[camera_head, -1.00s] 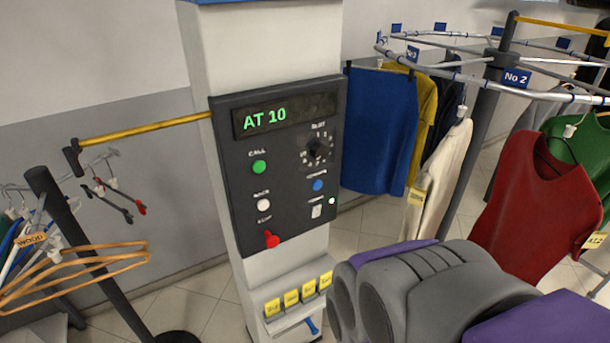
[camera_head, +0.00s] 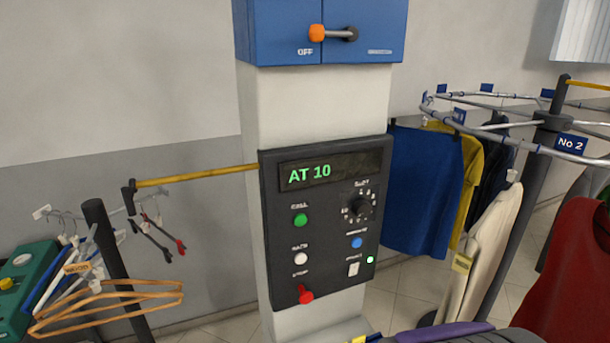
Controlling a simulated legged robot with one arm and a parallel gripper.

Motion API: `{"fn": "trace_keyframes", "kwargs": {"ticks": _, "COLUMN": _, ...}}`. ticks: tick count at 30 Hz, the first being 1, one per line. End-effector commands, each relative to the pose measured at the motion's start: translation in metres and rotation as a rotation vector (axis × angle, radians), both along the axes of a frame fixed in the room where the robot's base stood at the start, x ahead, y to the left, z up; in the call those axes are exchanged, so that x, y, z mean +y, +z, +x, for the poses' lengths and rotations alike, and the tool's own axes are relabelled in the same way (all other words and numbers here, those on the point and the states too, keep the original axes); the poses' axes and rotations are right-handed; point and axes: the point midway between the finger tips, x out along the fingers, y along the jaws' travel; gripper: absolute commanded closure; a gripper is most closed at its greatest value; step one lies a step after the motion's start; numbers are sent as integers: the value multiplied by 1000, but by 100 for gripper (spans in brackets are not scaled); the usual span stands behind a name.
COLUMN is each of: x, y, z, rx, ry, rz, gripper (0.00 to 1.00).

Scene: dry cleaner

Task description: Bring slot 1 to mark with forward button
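The black control panel (camera_head: 283,245) is on a white column, and its green display (camera_head: 309,174) reads AT 10. A green call button (camera_head: 300,220) is at the upper left, with a white button (camera_head: 301,259) below it and a red stop control (camera_head: 306,294) at the bottom. At the right are a slot dial (camera_head: 357,208), a blue button (camera_head: 356,242) with a label too small to read, a white switch (camera_head: 353,269) and a lit green lamp (camera_head: 370,259). The round garment conveyor (camera_head: 475,134) carries a No 2 tag (camera_head: 571,143). My gripper is out of view; part of my arm shows at the bottom right.
A blue box (camera_head: 275,35) above the panel has an orange-tipped lever at OFF. A yellow bar (camera_head: 197,176) reaches left from the panel to a dark stand with wooden hangers (camera_head: 120,297). Blue (camera_head: 425,190) and red (camera_head: 575,280) garments hang at the right.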

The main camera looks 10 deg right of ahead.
Motion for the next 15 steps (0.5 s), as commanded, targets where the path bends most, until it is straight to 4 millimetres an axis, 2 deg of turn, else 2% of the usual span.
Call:
{"fn": "trace_keyframes", "kwargs": {"ticks": 2, "x": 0, "y": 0, "z": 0, "rx": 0, "ry": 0, "rz": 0, "gripper": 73}}
{"fn": "trace_keyframes", "kwargs": {"ticks": 10, "x": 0, "y": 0, "z": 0, "rx": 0, "ry": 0, "rz": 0, "gripper": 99}}
{"fn": "trace_keyframes", "kwargs": {"ticks": 15, "x": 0, "y": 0, "z": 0, "rx": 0, "ry": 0, "rz": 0, "gripper": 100}}
